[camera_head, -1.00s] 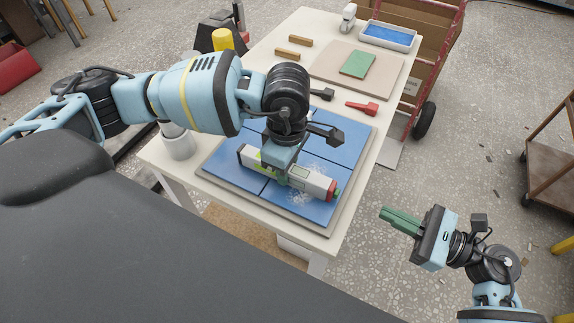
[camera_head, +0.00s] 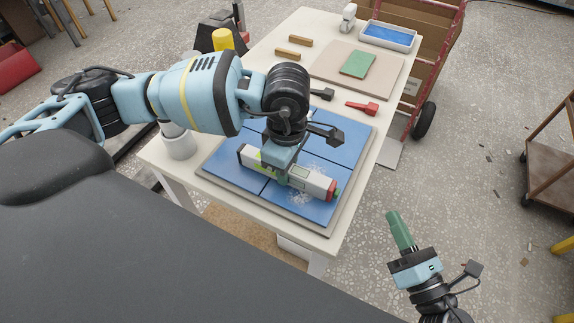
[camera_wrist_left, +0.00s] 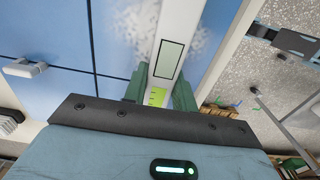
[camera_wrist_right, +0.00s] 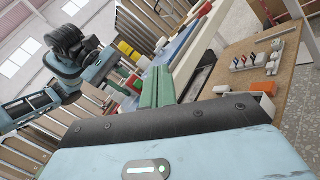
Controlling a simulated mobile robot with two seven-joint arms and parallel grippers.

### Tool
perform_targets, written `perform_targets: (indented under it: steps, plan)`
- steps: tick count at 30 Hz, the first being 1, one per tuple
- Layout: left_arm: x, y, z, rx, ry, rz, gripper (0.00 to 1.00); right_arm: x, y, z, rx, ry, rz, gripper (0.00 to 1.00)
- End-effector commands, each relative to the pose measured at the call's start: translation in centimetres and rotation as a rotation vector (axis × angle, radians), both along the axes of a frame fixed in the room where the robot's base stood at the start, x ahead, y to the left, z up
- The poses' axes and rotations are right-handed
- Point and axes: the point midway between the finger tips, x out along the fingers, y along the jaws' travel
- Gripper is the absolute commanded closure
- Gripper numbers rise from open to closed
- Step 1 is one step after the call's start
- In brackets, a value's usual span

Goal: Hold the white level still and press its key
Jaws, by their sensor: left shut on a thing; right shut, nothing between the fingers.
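The white level (camera_head: 318,184) lies on the blue tiled panel (camera_head: 225,178) on the table, with a dark left end and a red and green right end. A grey display window shows on its top, also in the left wrist view (camera_wrist_left: 169,60). My left gripper (camera_head: 279,171) is shut on the level near its middle, one finger on each side in the left wrist view (camera_wrist_left: 160,95). The key cannot be made out clearly. My right gripper (camera_head: 393,216) is shut and empty, to the right of the table's front edge, fingers pointing up in the head view.
A red-handled tool (camera_head: 362,107) and a dark one (camera_head: 322,94) lie behind the panel. A green pad (camera_head: 357,64) on a beige board and a white tray with blue inside (camera_head: 388,36) are further back. A grey cup (camera_head: 179,142) stands at the left edge.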

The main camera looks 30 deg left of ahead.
Motion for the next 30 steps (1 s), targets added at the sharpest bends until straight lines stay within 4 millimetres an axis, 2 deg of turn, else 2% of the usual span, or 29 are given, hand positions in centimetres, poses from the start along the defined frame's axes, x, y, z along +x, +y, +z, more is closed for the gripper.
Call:
perform_targets:
  steps: [7, 21, 30]
  plan:
    - [0.0, 0.0, 0.0, 0.0, -0.001, 0.0, 1.0, 0.0, 1.4, 0.0, -0.001, -0.002, 0.001, 1.0]
    - [0.0, 0.0, 0.0, 0.0, -0.001, 0.0, 1.0, 0.0, 7.1, 0.0, -0.001, -0.002, 0.003, 1.0]
    - [0.0, 0.0, 0.0, 0.0, -0.001, 0.0, 1.0, 0.0, 8.7, 0.0, -0.003, -0.003, 0.002, 1.0]
